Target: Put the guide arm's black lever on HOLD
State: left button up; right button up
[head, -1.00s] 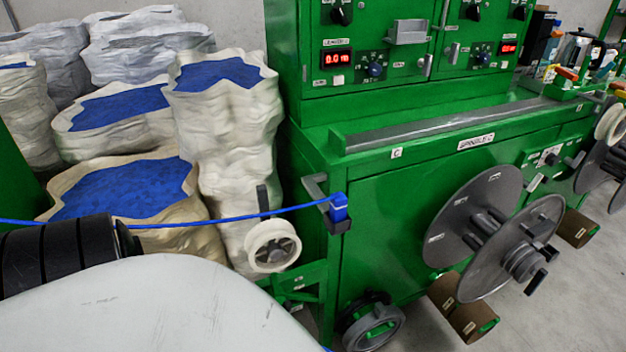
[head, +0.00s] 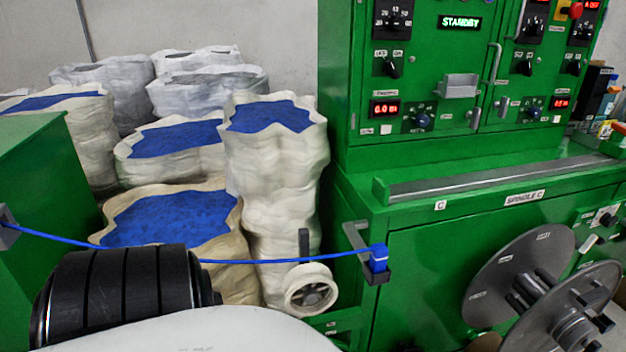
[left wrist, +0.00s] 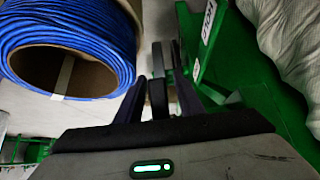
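The guide arm shows in the head view as a white pulley wheel (head: 310,290) with a dark upright lever (head: 304,245) just above it. In the left wrist view a black lever (left wrist: 158,95) stands between the two dark fingers of my left gripper (left wrist: 159,98). The fingers are apart, with a gap seen on both sides of the lever. A white label (left wrist: 209,20), hard to read, is on the green frame beside it. In the head view my left gripper is hidden; only my arm shows. My right gripper is in no view.
A blue cable (head: 240,261) runs across to a blue-and-black guide (head: 378,261) on the green machine (head: 440,260). Bags of blue granules (head: 275,150) stand behind. A large blue cable coil (left wrist: 70,45) is left of the fingers. Grey reel discs (head: 520,270) stand at right.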

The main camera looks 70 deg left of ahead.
pick_arm(q)
jog(key=p+v, duration=0.4)
jog(key=v, duration=0.6)
jog(key=shift+s, duration=0.15)
dwell(0.4)
